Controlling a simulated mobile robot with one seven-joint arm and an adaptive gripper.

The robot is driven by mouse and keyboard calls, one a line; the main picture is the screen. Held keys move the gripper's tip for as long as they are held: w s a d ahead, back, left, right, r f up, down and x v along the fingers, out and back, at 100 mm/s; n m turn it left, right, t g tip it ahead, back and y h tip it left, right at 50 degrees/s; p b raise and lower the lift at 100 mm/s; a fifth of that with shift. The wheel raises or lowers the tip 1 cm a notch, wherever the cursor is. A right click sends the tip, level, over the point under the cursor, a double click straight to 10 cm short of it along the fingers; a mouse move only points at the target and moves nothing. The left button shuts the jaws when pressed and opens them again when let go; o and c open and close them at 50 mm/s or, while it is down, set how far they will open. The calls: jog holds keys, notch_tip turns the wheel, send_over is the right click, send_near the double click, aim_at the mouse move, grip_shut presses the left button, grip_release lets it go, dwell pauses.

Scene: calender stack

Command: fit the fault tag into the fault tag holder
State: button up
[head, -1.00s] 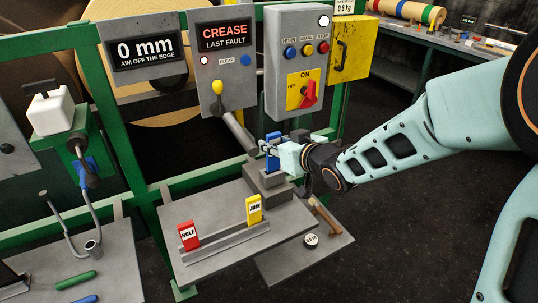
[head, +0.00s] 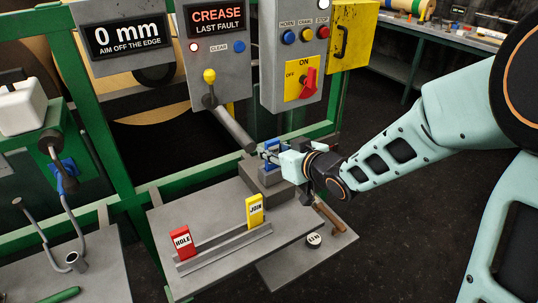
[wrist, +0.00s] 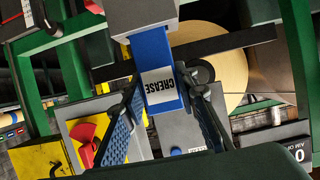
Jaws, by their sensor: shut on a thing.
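The blue fault tag labelled CREASE (wrist: 162,85) is between the two fingers of my gripper (wrist: 154,103) in the wrist view. In the head view my gripper (head: 269,151) is shut on it just above the stepped grey block that looks like the fault tag holder (head: 262,180). The block also shows at the top of the wrist view (wrist: 140,14), and the tag's far end meets it. The fingers partly hide the tag in the head view. I cannot tell how deep the tag sits in the block.
A grey rack (head: 225,249) on the shelf holds a red HOLE tag (head: 181,242) and a yellow JOIN tag (head: 255,210). A grey lever (head: 230,124) hangs close behind my gripper. The CREASE display (head: 217,21) and switch box (head: 300,65) stand behind.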

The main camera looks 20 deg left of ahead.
jog(key=shift+f, duration=0.3)
jog(key=shift+f, duration=0.1)
jog(key=o, duration=1)
jog(key=shift+o, duration=0.2)
jog(key=shift+r, duration=0.3)
jog(key=p+v, duration=0.3)
jog(key=v, duration=0.9)
jog(key=shift+f, duration=0.15)
